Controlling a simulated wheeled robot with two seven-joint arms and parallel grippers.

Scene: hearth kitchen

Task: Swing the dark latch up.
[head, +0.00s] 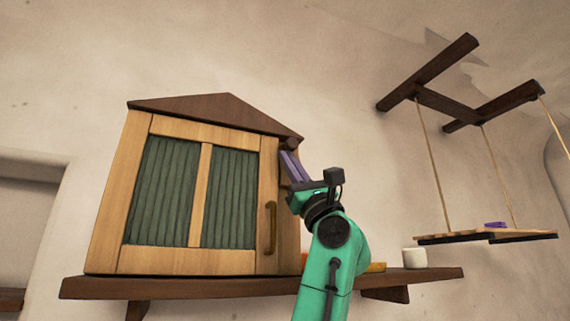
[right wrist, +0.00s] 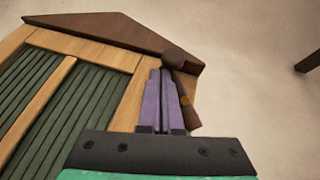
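The wooden cabinet (head: 260,158) has a dark peaked roof and a door with green slatted panels. The dark latch (right wrist: 174,58) is at the cabinet's upper right, under the roof edge, with a round knob-like end and a bar hanging down to the right. It also shows small in the head view (head: 290,144), partly behind my gripper. My right gripper (head: 285,155), with purple fingers, points up beside the latch. In the right wrist view its fingertips (right wrist: 161,72) are together, empty, just below the round end and left of the bar; contact cannot be told. My left gripper is out of view.
A curved door handle (head: 270,228) stands out left of my right arm. The cabinet rests on a dark wall shelf (head: 200,288), with a white cup (head: 414,258) further right. A hanging rope shelf (head: 460,236) is at the right, with free wall between.

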